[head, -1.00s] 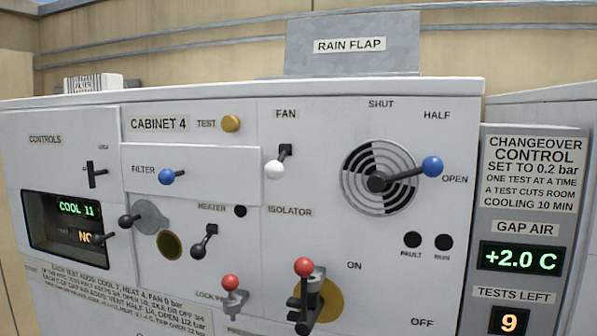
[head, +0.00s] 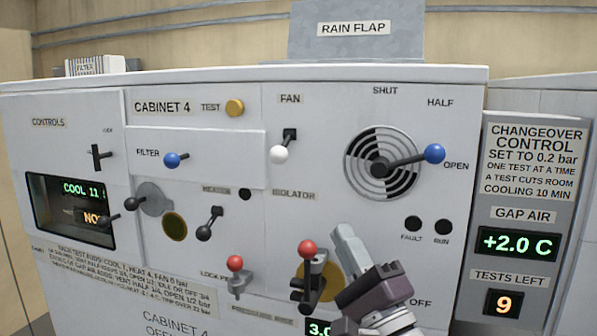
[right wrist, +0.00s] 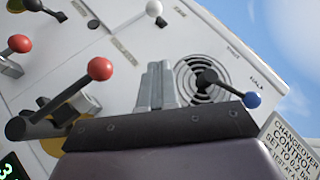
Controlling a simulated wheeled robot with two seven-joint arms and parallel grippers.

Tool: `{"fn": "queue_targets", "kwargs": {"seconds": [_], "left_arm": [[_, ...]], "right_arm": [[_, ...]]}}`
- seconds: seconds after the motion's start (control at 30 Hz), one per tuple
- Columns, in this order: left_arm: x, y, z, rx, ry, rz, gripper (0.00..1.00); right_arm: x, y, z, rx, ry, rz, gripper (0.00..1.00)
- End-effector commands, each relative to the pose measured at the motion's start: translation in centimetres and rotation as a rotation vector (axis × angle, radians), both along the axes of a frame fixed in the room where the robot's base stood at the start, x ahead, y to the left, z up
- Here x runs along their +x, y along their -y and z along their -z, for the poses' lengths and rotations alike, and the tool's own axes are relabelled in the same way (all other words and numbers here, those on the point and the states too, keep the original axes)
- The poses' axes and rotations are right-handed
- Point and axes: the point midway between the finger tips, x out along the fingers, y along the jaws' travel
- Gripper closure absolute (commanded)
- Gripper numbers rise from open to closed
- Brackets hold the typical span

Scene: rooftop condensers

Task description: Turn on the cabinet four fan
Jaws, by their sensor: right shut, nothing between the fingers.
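The cabinet 4 panel (head: 290,225) fills the middle of the head view. Its fan switch, a white-knobbed lever (head: 279,154), hangs downward under the FAN label; its white knob also shows at the top of the right wrist view (right wrist: 153,8). The red-knobbed isolator lever (head: 307,250) points up toward ON. My right gripper (head: 345,235) is shut and empty, just right of the isolator lever and below the vent dial. In the right wrist view its fingers (right wrist: 156,85) are together, with the red knob (right wrist: 100,68) to their left. My left gripper is not in view.
The blue-knobbed vent lever (head: 434,153) points right, near OPEN. A smaller red-knobbed lock lever (head: 235,264) and a black heater lever (head: 214,215) are on the left. The changeover control box (head: 528,190) stands at right, reading +2.0 C and 9 tests left.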

Motion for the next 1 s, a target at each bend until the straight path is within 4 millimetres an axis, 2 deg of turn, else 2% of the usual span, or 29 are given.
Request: {"fn": "queue_targets", "kwargs": {"seconds": [0.17,0.53,0.73,1.0], "left_arm": [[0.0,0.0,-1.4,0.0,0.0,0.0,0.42],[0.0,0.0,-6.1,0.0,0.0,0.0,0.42],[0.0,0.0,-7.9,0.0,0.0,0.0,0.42],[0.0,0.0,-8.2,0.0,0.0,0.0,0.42]], "right_arm": [[1.5,-0.8,-1.7,-0.001,0.001,-0.002,1.0],[7.5,-3.3,-6.6,-0.001,-0.002,0.0,1.0],[7.8,-5.7,-8.0,-0.001,-0.002,-0.002,1.0],[8.0,-6.5,-8.0,-0.001,-0.002,0.001,1.0]]}}
